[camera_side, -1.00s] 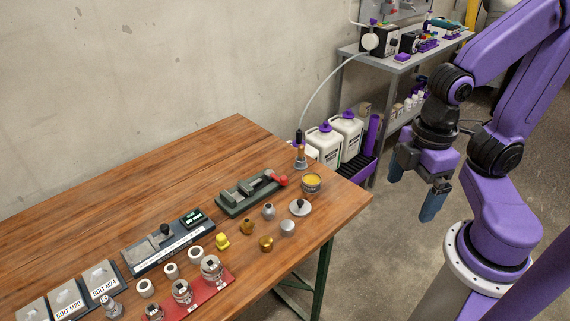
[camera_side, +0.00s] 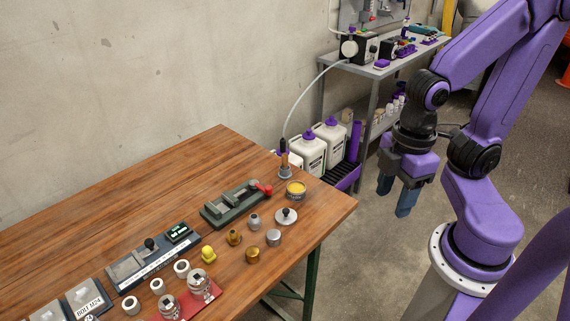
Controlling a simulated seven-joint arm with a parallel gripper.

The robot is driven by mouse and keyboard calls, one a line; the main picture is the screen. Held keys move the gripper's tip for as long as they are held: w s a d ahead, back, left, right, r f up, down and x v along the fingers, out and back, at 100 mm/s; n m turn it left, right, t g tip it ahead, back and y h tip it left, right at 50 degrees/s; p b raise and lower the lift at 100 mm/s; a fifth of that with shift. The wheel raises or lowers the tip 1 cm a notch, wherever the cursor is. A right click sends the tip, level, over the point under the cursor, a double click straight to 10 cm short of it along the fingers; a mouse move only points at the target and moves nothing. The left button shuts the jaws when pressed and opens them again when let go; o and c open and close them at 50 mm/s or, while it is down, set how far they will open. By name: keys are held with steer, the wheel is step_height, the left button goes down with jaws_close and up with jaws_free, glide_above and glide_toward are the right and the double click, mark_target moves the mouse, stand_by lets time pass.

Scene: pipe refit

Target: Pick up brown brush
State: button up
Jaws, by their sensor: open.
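The brown brush (camera_side: 284,159) stands upright near the table's back right edge, with a dark top and an orange-brown lower part. Its lower end is at a small grey holder (camera_side: 285,173); I cannot tell how deep it sits. My gripper (camera_side: 395,197) hangs off the table's right edge, to the right of the brush and apart from it. Its two blue-grey fingers point down, spread open, with nothing between them.
Close to the brush are a tin with yellow contents (camera_side: 296,190), a green vise with a red handle (camera_side: 236,204) and a grey lid (camera_side: 286,216). White jugs (camera_side: 312,153) stand behind the table. Several small fittings cover the front; the table's left back is clear.

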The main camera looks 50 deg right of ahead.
steer(key=w+a+r+m, duration=0.1)
steer(key=w+a+m, duration=0.2)
steer(key=w+m, duration=1.7)
steer(key=m, duration=1.2)
glide_above(285, 166)
step_height(285, 166, down, 6)
steer(key=f, duration=0.7)
steer(key=d+f, duration=0.1)
steer(key=f, duration=0.3)
steer(key=shift+w+f, duration=0.2)
steer(key=shift+w+a+f, duration=0.1)
steer(key=shift+f, duration=1.2)
steer(key=shift+a+f, duration=0.1)
steer(key=shift+f, duration=1.2)
